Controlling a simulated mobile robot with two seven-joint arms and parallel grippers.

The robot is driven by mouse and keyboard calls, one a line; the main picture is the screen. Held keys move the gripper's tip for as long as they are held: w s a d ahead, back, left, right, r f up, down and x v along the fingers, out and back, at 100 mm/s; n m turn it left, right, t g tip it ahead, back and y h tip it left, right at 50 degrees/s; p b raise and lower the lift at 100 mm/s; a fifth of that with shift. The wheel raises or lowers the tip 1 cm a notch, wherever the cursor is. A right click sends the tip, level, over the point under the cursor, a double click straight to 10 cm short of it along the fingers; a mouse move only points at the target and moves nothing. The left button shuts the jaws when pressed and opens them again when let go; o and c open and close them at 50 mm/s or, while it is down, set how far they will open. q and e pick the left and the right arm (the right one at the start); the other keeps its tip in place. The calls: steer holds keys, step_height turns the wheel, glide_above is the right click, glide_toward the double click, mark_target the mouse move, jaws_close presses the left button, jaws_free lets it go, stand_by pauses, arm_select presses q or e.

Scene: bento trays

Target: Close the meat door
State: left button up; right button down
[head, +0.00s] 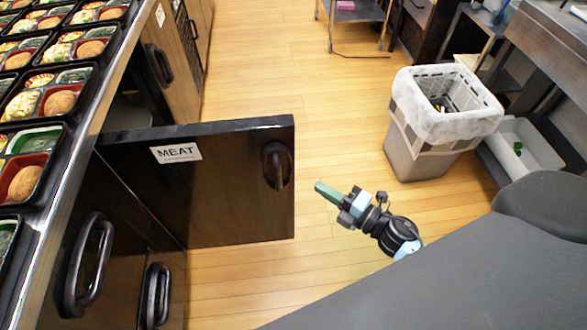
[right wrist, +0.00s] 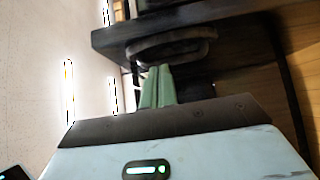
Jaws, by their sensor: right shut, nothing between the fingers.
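The meat door (head: 225,205) is a dark panel with a white MEAT label (head: 176,152). It stands open, swung out from the counter into the aisle. Its black handle (head: 277,166) is near its free edge. My right gripper (head: 322,190) is to the right of that edge, apart from the door in the head view, with its green fingers shut and empty. In the right wrist view, the fingers (right wrist: 158,87) point toward the black handle (right wrist: 170,45) on the dark door. Whether they touch it is unclear. My left gripper is not in view.
Bento trays (head: 62,128) line the counter at the left. Other closed dark doors with handles (head: 88,265) are below it. A lined bin (head: 425,150) stands at the right, beside a white tub (head: 540,150). The wooden floor (head: 290,70) between is clear.

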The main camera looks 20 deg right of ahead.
mark_target(292, 170)
steer(key=x, duration=1)
steer(key=shift+w, duration=0.1)
